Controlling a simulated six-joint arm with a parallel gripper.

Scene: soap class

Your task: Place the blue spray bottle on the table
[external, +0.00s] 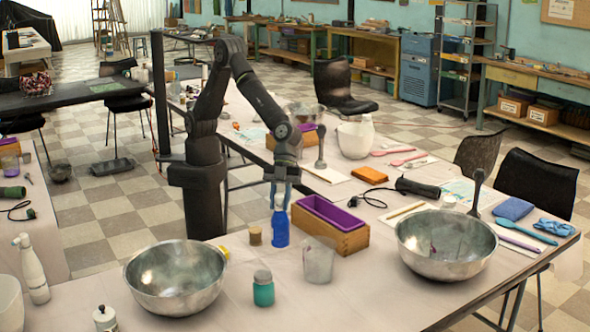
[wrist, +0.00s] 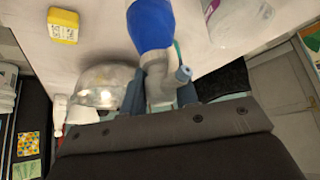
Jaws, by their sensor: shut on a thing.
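The blue spray bottle (external: 281,229) has a blue body and a pale grey-white spray head. It is upright in the external view, among the things near the front of the table (external: 365,297). My gripper (external: 281,190) is above it, shut on its head. In the wrist view the blue body (wrist: 150,24) runs out of the top edge, and the head lies between my gripper's fingers (wrist: 160,95). I cannot tell whether the bottle's base touches the table or hangs just above it.
A wooden box with purple lining (external: 350,243) and a clear beaker (external: 319,262) stand close on the right. A cork-coloured jar (external: 255,236) is close on the left. Metal bowls stand left (external: 178,290) and right (external: 447,262). A teal jar (external: 263,291) is in front.

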